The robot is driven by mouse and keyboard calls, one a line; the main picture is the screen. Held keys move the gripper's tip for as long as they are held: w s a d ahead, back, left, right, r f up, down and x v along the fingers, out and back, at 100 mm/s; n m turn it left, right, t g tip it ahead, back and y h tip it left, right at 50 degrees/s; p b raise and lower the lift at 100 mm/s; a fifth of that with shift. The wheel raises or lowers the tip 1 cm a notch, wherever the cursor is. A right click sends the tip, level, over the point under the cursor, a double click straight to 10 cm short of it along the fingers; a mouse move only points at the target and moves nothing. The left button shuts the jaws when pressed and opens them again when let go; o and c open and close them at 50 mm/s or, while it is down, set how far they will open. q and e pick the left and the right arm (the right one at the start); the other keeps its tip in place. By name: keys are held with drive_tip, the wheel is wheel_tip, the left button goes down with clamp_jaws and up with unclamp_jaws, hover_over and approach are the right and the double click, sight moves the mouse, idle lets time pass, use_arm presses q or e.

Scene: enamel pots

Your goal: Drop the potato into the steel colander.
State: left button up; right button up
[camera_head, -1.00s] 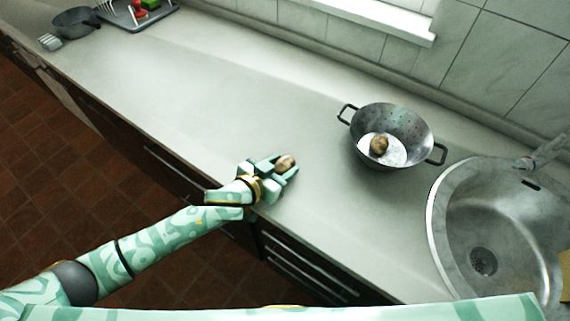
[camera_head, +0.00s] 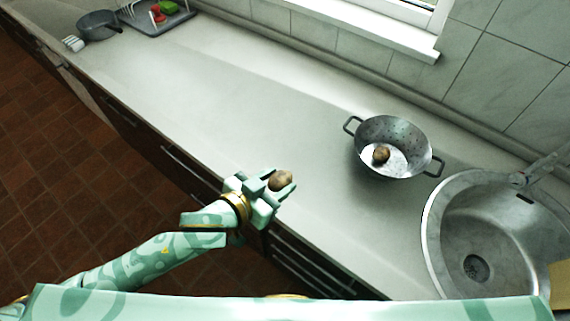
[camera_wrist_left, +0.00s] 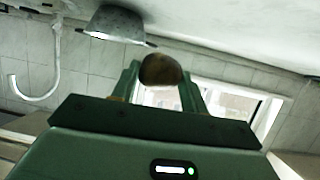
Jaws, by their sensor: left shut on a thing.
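A brown potato (camera_head: 280,180) is held between the fingers of my left gripper (camera_head: 277,187), which is shut on it near the counter's front edge. In the left wrist view the potato (camera_wrist_left: 161,69) shows between the fingertips. The steel colander (camera_head: 368,134) stands on the counter to the right of and beyond my left gripper, apart from it. Another brown potato-like item (camera_head: 381,155) lies inside the colander. The colander also shows in the left wrist view (camera_wrist_left: 116,22). My right gripper is in neither view.
A steel sink (camera_head: 500,235) with a tap (camera_head: 535,172) is right of the colander. A grey pan (camera_head: 99,25) and a dish rack (camera_head: 160,17) with red and green items stand at the far left. The counter (camera_head: 250,110) between is clear.

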sight(280, 187)
use_arm(q)
drive_tip(key=shift+s+a+r, duration=0.2)
drive_tip(key=shift+s+r, duration=0.1)
drive_tip(key=shift+s, duration=0.35)
drive_tip(key=shift+s+a+r, duration=0.25)
drive_tip(key=shift+s+r, duration=0.05)
drive_tip(key=shift+s, duration=0.4)
drive_tip(key=shift+s+a+r, duration=0.2)
drive_tip(key=shift+s+r, duration=0.1)
drive_tip(key=shift+s, duration=0.35)
drive_tip(key=shift+w, duration=0.1)
